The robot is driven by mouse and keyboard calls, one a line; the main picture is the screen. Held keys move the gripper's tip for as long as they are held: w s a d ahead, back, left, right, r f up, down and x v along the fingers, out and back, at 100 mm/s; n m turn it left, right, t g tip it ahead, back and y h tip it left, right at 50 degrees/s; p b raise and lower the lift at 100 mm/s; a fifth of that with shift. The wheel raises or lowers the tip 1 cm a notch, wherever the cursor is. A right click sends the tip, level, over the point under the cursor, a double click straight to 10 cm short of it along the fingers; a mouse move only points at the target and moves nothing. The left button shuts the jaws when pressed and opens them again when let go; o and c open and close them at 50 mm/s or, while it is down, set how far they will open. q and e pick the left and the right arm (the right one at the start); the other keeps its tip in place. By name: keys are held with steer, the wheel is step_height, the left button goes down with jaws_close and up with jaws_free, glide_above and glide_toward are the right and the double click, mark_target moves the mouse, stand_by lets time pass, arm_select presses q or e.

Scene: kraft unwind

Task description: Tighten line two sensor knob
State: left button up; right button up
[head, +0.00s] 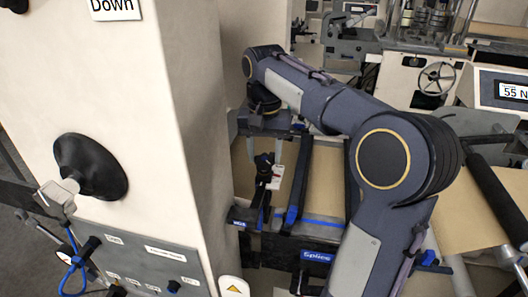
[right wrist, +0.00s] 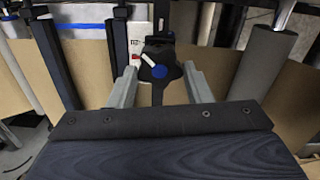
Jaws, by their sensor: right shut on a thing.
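The sensor knob (right wrist: 160,76) is a dark lobed knob with a blue centre. In the right wrist view it sits between the two grey fingers of my right gripper (right wrist: 159,74), which is shut on it. In the head view my right gripper (head: 268,163) points down beside the cream column, around the small dark knob (head: 263,160). A white sensor body with a red mark (right wrist: 138,45) is just behind the knob; it also shows in the head view (head: 277,173). The fingers partly hide the knob in the head view. My left gripper is not in view.
A large cream column (head: 195,130) stands close left of the gripper, with a black round knob (head: 90,167) and a grey switch panel (head: 140,262). Dark rails with blue strips (head: 297,190) and brown kraft web (head: 323,185) lie right of the knob. A handwheel (head: 437,78) is farther back.

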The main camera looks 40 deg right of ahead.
mark_target(265, 157)
steer(key=shift+d+r+m, duration=0.1)
steer(key=shift+r+m, duration=0.1)
steer(key=shift+m, duration=1.8)
steer(key=o, duration=1)
steer(key=shift+s+f, duration=0.1)
steer(key=shift+r, duration=3.9)
